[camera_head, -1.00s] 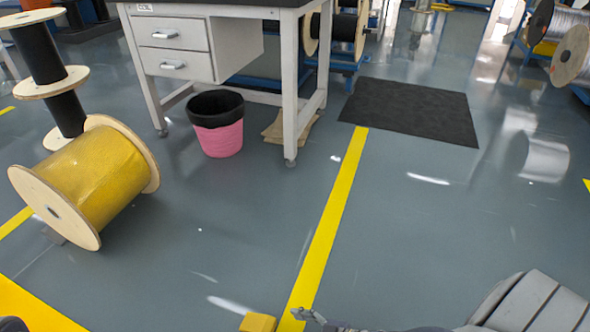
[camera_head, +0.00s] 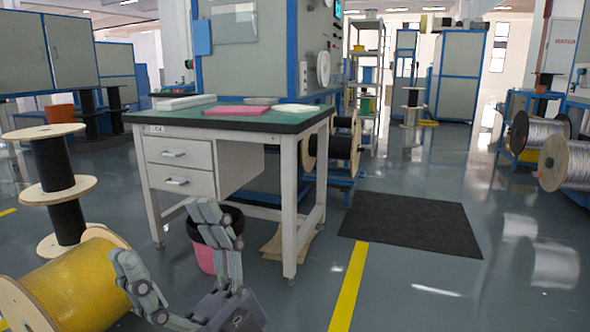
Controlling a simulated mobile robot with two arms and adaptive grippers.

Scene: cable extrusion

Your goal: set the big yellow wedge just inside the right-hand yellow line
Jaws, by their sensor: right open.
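My right gripper (camera_head: 160,233) is raised in the lower left of the head view. Its two fingers are spread wide, with nothing held between them. It shows in front of the yellow spool and the pink bin. The yellow floor line (camera_head: 348,290) runs from the black mat down to the bottom edge, to the right of my gripper. The big yellow wedge is not in view now. My left gripper is not in view.
A desk (camera_head: 228,122) with drawers stands behind my gripper, with a pink bin (camera_head: 205,257) under it. A yellow spool (camera_head: 75,285) lies at the lower left. A black mat (camera_head: 412,223) lies beyond the line.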

